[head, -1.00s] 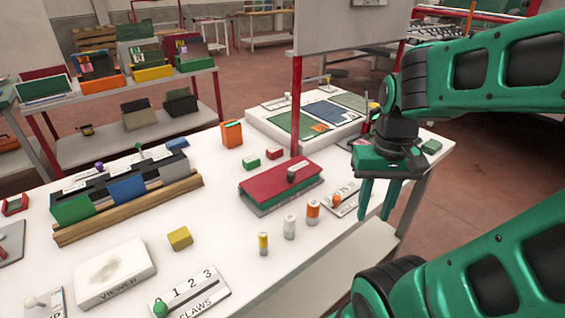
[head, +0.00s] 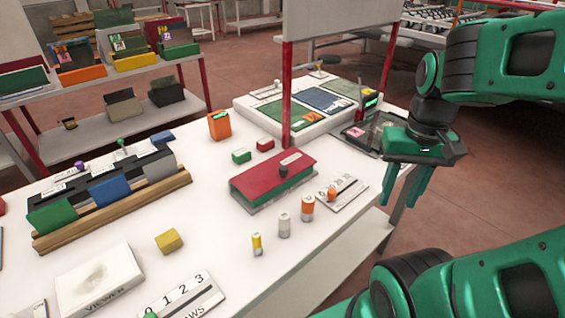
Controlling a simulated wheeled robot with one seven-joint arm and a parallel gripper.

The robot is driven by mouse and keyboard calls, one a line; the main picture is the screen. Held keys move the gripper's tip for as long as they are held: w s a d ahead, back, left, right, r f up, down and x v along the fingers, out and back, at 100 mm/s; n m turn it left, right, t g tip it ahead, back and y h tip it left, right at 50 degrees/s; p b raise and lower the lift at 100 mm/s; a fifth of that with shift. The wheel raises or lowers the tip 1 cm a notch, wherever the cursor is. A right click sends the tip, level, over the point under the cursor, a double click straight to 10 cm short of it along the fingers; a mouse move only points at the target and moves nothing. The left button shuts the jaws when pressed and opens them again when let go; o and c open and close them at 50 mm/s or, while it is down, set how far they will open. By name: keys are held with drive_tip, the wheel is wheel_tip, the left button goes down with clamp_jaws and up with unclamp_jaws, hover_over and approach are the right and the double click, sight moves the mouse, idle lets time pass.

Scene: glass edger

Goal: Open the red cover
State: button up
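The red cover (head: 262,176) lies shut on top of a green-sided box on the white table, in the middle of the head view. A dark knob (head: 284,171) stands on the cover, with a small pale label beside it. My gripper (head: 398,202) is to the right of the box, past the table's right edge in the picture. Its two green fingers point down, apart, with nothing between them. It does not touch the cover.
A slider plate with an orange knob (head: 332,193) lies right of the box. Three small cylinders, one of them white (head: 284,225), stand in front. A red post (head: 286,95) rises behind the box. A black-framed rack (head: 108,190) stands left. Bare table lies left of the box.

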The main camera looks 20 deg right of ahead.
drive_tip(key=w+a+r+n, duration=0.1)
drive_tip(key=w+a+r, duration=0.15)
drive_tip(key=w, duration=0.35)
drive_tip(key=w+a+r+n, duration=0.2)
drive_tip(key=w+a, duration=0.1)
drive_tip(key=w, duration=0.3)
wheel_tip(320, 180, up, 3)
drive_tip(key=n, duration=0.3)
hover_over(283, 167)
wheel_tip(283, 167, down, 10)
drive_tip(key=shift+f, duration=0.25)
drive_tip(key=shift+c, duration=0.6)
clamp_jaws()
